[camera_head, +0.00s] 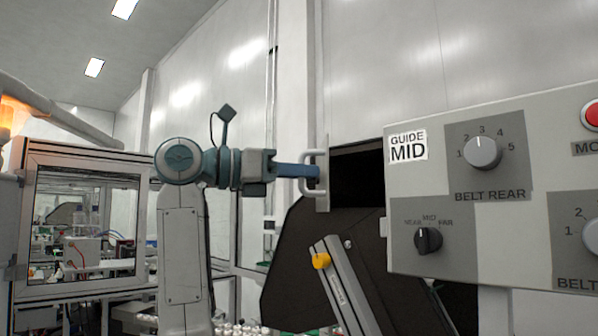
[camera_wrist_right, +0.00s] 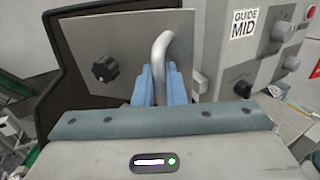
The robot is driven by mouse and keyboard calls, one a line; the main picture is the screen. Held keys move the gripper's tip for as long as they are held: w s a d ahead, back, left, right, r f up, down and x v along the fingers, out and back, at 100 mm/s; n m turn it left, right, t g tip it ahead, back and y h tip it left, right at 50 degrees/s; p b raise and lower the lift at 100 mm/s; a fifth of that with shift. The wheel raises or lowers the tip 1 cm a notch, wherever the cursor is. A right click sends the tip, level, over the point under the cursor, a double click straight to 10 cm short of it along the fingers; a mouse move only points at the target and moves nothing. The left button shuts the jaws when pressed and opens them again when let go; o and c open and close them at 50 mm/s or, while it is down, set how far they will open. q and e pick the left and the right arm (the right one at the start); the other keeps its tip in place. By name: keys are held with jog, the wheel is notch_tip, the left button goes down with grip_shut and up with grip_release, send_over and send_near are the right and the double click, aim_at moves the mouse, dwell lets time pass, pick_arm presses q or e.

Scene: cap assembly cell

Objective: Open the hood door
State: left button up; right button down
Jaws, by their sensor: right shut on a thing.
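The hood door (camera_head: 322,190) is a grey panel that shows nearly edge-on in the head view, beside the dark opening (camera_head: 357,178) of the black hood (camera_head: 290,275). In the right wrist view, the door (camera_wrist_right: 105,28) shows as a flat grey plate with a black knob (camera_wrist_right: 105,68). Its curved metal handle (camera_head: 317,156) also shows in the wrist view (camera_wrist_right: 163,45). My right gripper (camera_head: 312,172) has its blue fingers shut around the handle; the fingers also show in the wrist view (camera_wrist_right: 160,85). My left gripper is in neither view.
A grey control panel (camera_head: 460,245) with dials and a GUIDE MID label (camera_head: 407,146) stands close on the right. A metal rail with a yellow knob (camera_head: 321,261) slants below the opening. A framed glass cabinet (camera_head: 85,163) stands at left.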

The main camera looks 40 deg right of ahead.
jog(key=c, duration=1.6)
grip_release()
jog(key=shift+c, duration=0.2)
jog(key=shift+d, duration=0.15)
jog(key=b+v, duration=0.2)
jog(key=v, duration=0.8)
jog(key=shift+w+a, duration=0.2)
jog(key=shift+a, duration=0.15)
